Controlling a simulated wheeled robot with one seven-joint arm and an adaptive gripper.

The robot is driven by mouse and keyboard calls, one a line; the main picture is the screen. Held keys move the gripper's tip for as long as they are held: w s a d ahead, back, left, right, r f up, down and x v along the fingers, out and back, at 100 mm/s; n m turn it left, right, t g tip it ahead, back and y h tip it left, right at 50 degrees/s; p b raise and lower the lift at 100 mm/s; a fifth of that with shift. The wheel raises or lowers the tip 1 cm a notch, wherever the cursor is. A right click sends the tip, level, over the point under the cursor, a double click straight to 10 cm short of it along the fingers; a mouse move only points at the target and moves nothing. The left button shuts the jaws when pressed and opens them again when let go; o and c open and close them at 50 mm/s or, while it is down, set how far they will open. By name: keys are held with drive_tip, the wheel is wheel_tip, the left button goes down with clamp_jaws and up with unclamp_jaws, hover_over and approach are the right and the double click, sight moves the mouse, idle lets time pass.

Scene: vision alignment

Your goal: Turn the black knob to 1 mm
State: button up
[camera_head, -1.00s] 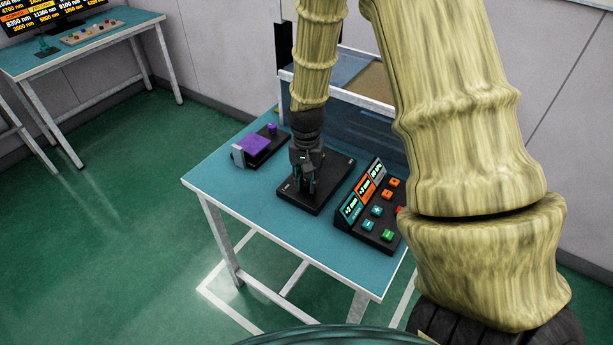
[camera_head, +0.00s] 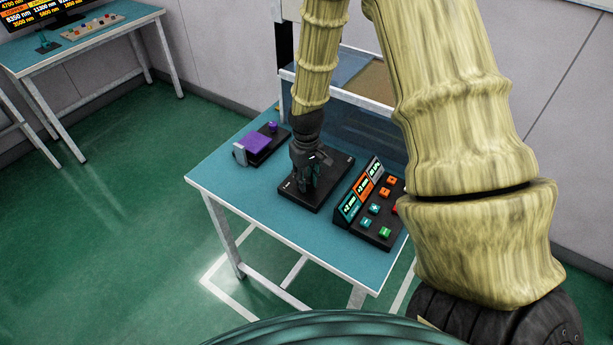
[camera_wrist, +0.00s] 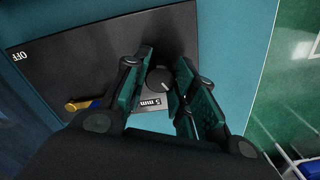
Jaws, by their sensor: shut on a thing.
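The black knob (camera_wrist: 160,79) shows in the wrist view between my two fingers, on a dark plate (camera_wrist: 70,60). A label reading "5 mm" (camera_wrist: 151,101) lies right beside the knob, and "OFF" (camera_wrist: 20,55) is printed near the plate's far left end. My gripper (camera_wrist: 164,60) is shut on the knob, with one finger on each side. In the head view my gripper (camera_head: 307,186) reaches down onto the black plate (camera_head: 322,195) on the teal table; the knob is hidden there by the fingers.
A keypad with coloured buttons and lit displays (camera_head: 372,205) stands just right of the plate. A purple block on a black base (camera_head: 258,144) stands to the left. A yellow-and-blue piece (camera_wrist: 82,103) lies on the plate. The table's (camera_head: 245,210) front left is clear.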

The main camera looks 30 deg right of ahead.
sight(307, 179)
idle(0.3)
drive_tip(key=o, duration=1)
drive_tip(key=shift+o, duration=0.2)
drive_tip(key=shift+w+r, duration=0.15)
drive_tip(key=shift+r, duration=0.4)
wheel_tip(307, 179, up, 11)
